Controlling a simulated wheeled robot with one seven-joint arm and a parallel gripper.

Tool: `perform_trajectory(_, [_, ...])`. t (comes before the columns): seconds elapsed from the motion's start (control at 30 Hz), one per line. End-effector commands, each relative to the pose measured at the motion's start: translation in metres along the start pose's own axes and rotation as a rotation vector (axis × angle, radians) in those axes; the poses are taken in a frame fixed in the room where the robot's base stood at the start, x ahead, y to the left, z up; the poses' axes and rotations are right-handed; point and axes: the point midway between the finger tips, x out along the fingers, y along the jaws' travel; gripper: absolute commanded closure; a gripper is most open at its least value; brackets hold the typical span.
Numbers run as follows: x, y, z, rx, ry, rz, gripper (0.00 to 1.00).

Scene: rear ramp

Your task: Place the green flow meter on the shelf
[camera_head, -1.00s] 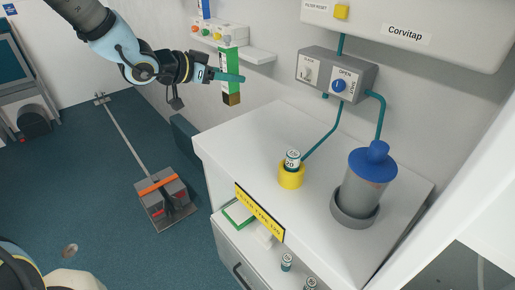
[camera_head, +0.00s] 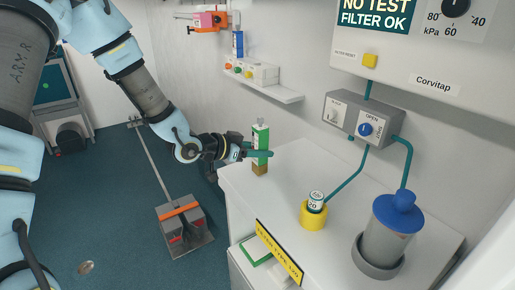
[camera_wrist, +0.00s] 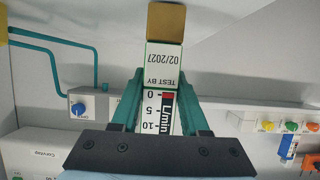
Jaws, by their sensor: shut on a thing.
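The green flow meter (camera_head: 261,137) is a tall narrow block with a green and white body and a brown base end. My gripper (camera_head: 258,153) is shut on it, with teal fingers on its two sides. In the head view it looks roughly upright, near the far left corner of the white counter; I cannot tell its height above it. In the wrist view the flow meter (camera_wrist: 163,63) shows a "TEST BY 02/2027" label and an L/min scale between the fingers. The white wall shelf (camera_head: 290,97) is behind and above it; it carries a white box with coloured knobs (camera_head: 252,72).
The white counter (camera_head: 285,180) holds a yellow cup with a small vial (camera_head: 314,212) and a grey canister with a blue cap (camera_head: 388,230). A grey valve box (camera_head: 365,118) with teal pipes is on the wall. The shelf's right end looks bare.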

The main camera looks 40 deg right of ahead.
Motion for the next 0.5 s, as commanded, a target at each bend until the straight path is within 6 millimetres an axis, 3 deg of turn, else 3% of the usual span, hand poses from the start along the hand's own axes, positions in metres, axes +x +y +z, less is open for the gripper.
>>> perform_trajectory(0.27, [0.0016,-0.0004,0.0031,0.0,0.001,-0.001,1.0])
perform_trajectory(0.3, [0.0015,-0.0004,0.0039,0.0,0.0,-0.001,0.54])
perform_trajectory(0.5, [0.0011,-0.0004,0.0028,0.0,0.0,0.0,0.32])
